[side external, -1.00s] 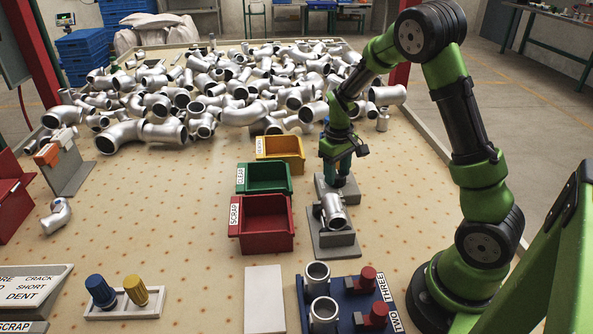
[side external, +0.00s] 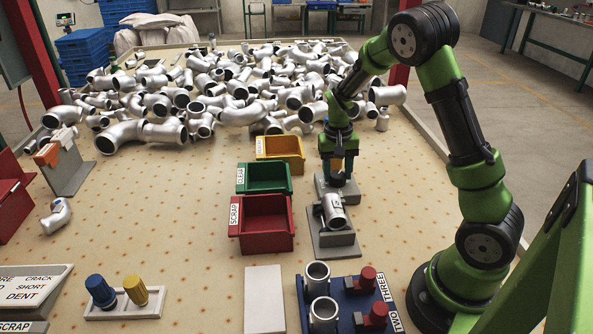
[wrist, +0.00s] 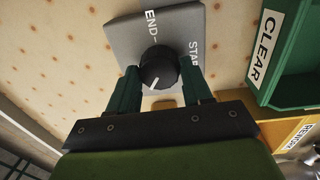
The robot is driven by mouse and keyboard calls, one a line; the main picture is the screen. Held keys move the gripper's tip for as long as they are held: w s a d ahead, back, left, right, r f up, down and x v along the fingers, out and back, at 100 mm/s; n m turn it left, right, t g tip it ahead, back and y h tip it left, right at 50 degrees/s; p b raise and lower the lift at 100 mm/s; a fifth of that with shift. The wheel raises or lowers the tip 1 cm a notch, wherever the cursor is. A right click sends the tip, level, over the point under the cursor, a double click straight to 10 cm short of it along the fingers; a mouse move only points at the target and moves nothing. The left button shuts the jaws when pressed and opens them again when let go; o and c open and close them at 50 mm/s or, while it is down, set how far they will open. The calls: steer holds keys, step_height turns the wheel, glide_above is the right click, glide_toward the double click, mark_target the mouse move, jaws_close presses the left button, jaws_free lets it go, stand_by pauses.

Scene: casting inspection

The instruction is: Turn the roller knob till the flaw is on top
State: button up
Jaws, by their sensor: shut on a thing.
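My gripper (wrist: 162,78) is shut on the black roller knob (wrist: 158,66), one dark green finger on each side. The knob's white pointer line faces down and left in the wrist view. The knob stands on a grey block (wrist: 122,40) marked END and START. In the side external view my gripper (side external: 338,178) points down at that block, and the knob is mostly hidden. In front of it a silver pipe casting (side external: 333,212) lies on a grey stand (side external: 332,240). A small dark mark shows on the casting's upper side; I cannot tell what it is.
Red SCRAP (side external: 267,240), green CLEAR (side external: 266,187) and yellow (side external: 290,163) bins stand left of the stand. A blue rack (side external: 345,298) with two upright pipes and red knobs is nearer. Many pipes (side external: 215,92) are piled behind. The table's middle left is mostly clear.

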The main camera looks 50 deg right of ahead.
mark_target(334, 174)
stand_by(0.4)
steer(key=o, duration=1)
steer(key=shift+o, duration=0.2)
step_height(334, 174, up, 17)
steer(key=shift+w+a, duration=0.3)
